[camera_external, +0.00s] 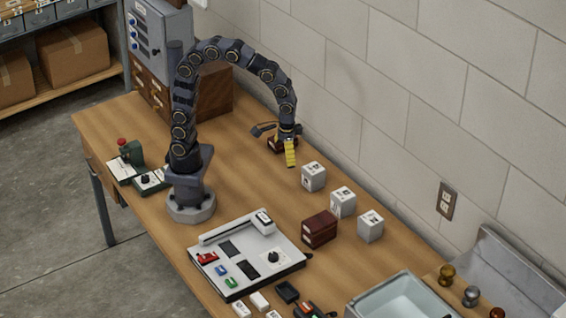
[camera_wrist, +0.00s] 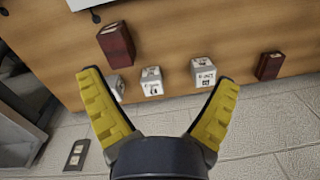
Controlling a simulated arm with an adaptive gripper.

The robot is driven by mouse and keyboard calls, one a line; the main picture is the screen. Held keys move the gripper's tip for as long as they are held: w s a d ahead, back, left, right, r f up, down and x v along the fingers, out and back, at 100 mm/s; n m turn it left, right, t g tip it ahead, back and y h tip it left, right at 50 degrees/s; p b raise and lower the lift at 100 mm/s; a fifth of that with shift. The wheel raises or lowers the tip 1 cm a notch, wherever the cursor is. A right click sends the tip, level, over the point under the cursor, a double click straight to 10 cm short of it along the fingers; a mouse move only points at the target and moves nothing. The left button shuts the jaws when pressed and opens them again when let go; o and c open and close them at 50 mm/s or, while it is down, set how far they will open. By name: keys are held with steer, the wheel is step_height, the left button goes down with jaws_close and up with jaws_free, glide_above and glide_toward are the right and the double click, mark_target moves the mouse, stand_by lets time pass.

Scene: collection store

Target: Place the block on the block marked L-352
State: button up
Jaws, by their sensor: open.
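Three pale grey cube blocks stand in a row along the wall: a first block (camera_external: 313,176), a middle block (camera_external: 343,201) and a third block (camera_external: 370,225). They also show in the wrist view as a right block (camera_wrist: 203,71), a middle block (camera_wrist: 151,82) and a left block (camera_wrist: 115,88). Their dark labels are too small to read surely. A dark red-brown block (camera_external: 319,229) stands in front of the row. Another brown block (camera_external: 283,146) is partly hidden behind my gripper (camera_external: 290,158). My gripper is open and empty, above the table, its yellow fingers spread in the wrist view (camera_wrist: 160,80).
A white panel (camera_external: 250,255) with switches and coloured pieces lies nearer the camera. A grey tray (camera_external: 400,300) stands at the right end, beside several small knobs. A wooden cabinet (camera_external: 213,92) stands behind my arm. The wall (camera_external: 400,110) runs close behind the blocks.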

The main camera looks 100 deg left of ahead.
steer(key=s+a+r+m, duration=0.1)
steer(key=s+r+m, duration=0.1)
steer(key=s, duration=0.8)
steer(key=s+a+r+m+g, duration=0.1)
steer(key=s+m, duration=0.2)
steer(key=s, duration=0.7)
steer(key=shift+r+m, duration=0.35)
steer(key=shift+m, duration=0.05)
